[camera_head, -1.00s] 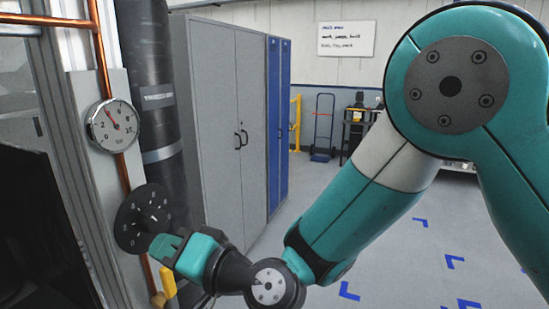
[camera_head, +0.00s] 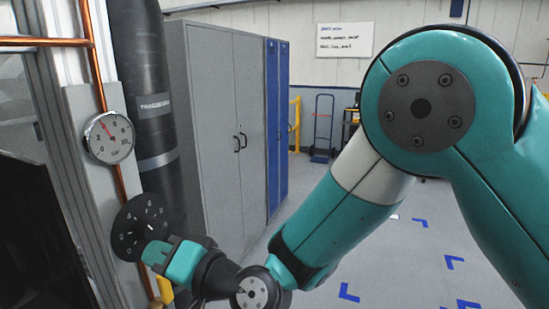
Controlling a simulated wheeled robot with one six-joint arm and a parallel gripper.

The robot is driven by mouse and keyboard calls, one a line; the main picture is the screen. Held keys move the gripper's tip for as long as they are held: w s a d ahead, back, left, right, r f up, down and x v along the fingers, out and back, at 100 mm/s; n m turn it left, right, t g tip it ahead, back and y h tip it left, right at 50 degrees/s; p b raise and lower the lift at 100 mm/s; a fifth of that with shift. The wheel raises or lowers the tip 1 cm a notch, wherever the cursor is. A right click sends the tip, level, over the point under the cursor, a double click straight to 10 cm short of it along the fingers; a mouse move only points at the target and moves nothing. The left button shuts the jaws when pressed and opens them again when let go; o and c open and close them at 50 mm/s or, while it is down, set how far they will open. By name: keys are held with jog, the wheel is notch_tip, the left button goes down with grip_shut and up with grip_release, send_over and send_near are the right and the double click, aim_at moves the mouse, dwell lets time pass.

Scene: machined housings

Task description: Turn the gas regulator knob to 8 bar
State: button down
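The gas regulator knob sits at the centre of a round black dial plate (camera_head: 138,222) with white marks, on the copper pipe at the left. My gripper (camera_head: 152,252) is at the lower right part of the dial plate, its fingers pointing toward the knob. The gripper body hides the lower right of the plate. Whether the fingers grip the knob is hidden at this angle. Above the plate, a round white pressure gauge (camera_head: 110,137) has a red needle pointing to the upper left. The gauge's fine numbers are too small to read surely.
A copper pipe (camera_head: 97,75) runs vertically behind the gauge. A thick dark pipe (camera_head: 143,70) stands just right of it, close to my gripper. A yellow handle (camera_head: 165,289) is below the gripper. A grey cabinet (camera_head: 215,110) stands behind. The floor at right is open.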

jog(key=shift+a+r, duration=0.2)
jog(key=shift+r, duration=0.25)
jog(key=shift+s+a+r, duration=0.2)
jog(key=shift+r, duration=0.3)
jog(key=shift+s+a+r+p, duration=0.1)
jog(key=shift+s+r+p, duration=0.2)
jog(key=shift+r, duration=0.45)
jog(key=shift+s, duration=0.1)
jog(key=b+v, duration=0.3)
jog(key=f+b+v, duration=0.1)
jog(key=b+v, duration=0.1)
jog(key=shift+s, duration=0.35)
